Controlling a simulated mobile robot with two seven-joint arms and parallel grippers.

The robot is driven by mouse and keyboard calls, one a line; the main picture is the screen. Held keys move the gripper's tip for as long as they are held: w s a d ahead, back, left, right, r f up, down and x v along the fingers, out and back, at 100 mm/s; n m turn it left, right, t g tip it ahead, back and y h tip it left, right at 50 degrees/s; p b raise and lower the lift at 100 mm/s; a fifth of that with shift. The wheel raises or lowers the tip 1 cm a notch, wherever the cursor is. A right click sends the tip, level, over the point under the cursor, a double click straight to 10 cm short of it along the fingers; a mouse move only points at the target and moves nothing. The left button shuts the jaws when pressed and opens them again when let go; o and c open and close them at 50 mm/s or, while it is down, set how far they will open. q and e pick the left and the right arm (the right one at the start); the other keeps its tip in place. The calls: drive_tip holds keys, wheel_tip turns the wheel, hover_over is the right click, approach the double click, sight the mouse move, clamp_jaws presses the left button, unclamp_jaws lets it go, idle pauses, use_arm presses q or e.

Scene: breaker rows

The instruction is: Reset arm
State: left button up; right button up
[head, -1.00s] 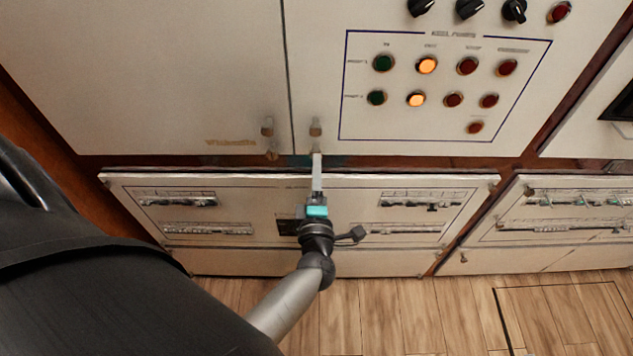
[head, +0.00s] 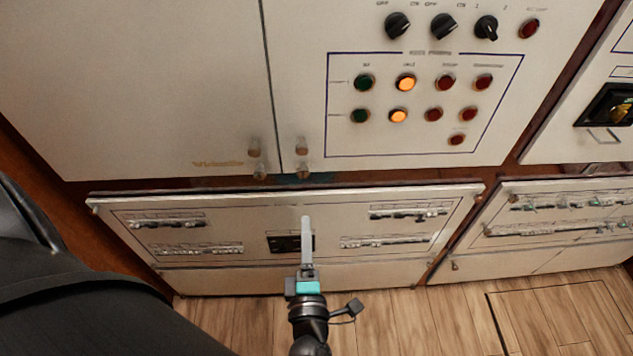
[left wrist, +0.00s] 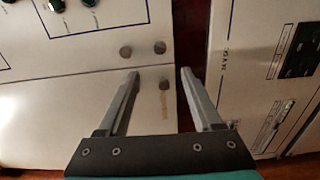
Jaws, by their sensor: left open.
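My left gripper (head: 306,232) is in the lower middle of the head view, in front of the lower breaker panel (head: 357,213). Its fingers point up the picture and overlap the panel's dark central block (head: 283,243). In the left wrist view the two fingers (left wrist: 158,84) are spread apart with nothing between them. The gripper appears clear of the panel, though the exact gap cannot be told. My right gripper is not in view.
An upper cabinet (head: 140,90) carries black knobs (head: 443,27), lit orange buttons (head: 405,82) and small door knobs (head: 302,150). Breaker rows (head: 165,220) line the lower panel. Another panel (head: 560,207) stands right. Wooden floor (head: 430,325) lies open below.

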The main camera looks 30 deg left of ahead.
use_arm(q)
drive_tip(key=s+d+f+m+g+h+b, duration=0.1)
drive_tip(key=s+d+f+m+h+b, duration=0.15)
drive_tip(key=f+m, duration=0.4)
drive_tip(key=s+d+f+m+g+h+b, duration=0.1)
drive_tip(key=d+f+m+h, duration=0.25)
drive_tip(key=f, duration=0.65)
drive_tip(key=s+d+f+m+g+h+b, duration=0.1)
drive_tip(key=s+d+f+m+h+b, duration=0.1)
drive_tip(key=f+m+h, duration=0.45)
drive_tip(key=s+a+f+m+g+y+b, duration=0.1)
drive_tip(key=s+a+f+m+g, duration=0.1)
drive_tip(key=s+f, duration=0.5)
drive_tip(key=s+a+f+m+g+y+b, duration=0.1)
drive_tip(key=s+a+f+m+g+b, duration=0.1)
drive_tip(key=s+f, duration=0.5)
drive_tip(key=s+a+f+m+g+y+b, duration=0.1)
drive_tip(key=s+a+f+m+g+b, duration=0.1)
drive_tip(key=s+f+m+g, duration=0.4)
drive_tip(key=shift+s+a+f+g, duration=0.65)
drive_tip(key=shift+s+a, duration=0.25)
drive_tip(key=shift+s, duration=0.35)
